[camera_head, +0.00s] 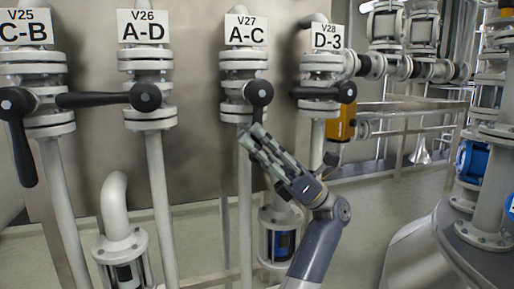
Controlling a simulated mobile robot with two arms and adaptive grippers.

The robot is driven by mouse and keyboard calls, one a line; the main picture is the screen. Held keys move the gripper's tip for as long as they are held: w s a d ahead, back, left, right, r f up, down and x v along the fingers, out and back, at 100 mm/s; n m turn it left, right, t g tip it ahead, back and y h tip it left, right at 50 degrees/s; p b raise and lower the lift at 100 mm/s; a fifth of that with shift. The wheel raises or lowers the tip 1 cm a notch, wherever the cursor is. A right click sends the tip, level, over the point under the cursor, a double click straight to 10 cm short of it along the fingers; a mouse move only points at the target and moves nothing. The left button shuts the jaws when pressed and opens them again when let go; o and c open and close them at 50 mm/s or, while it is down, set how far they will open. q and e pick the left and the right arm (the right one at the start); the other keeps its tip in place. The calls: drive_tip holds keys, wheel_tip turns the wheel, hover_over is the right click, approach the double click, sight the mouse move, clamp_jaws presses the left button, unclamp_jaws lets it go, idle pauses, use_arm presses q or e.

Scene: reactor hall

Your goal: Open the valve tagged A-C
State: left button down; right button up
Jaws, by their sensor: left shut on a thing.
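The valve tagged V27 A-C (237,112) is a pale flanged valve on a vertical pipe, under its white tag (246,31). Its black lever (259,93) has a round hub at the front and points down from it. The lower part of the lever is hidden by my left gripper. My left gripper (255,136) is just below the hub, shut on the lever, with its arm coming up from below. My right gripper is not in view.
Valve A-D (148,117) to the left has its lever pointing sideways to the left. Valve C-B (40,122) at far left has its lever hanging down. Valve D-3 (316,104), close on the right, has a sideways lever. Pipes and a sight glass (280,245) stand below.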

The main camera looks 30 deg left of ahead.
use_arm(q)
drive_tip(key=shift+w+d, duration=0.2)
drive_tip(key=shift+w, duration=0.05)
drive_tip(key=c, duration=1.5)
unclamp_jaws()
drive_tip(key=shift+w+d, duration=0.1)
drive_tip(key=shift+o, duration=0.2)
drive_tip(key=v, duration=0.7)
drive_tip(key=shift+f, duration=0.15)
drive_tip(key=shift+d, duration=0.1)
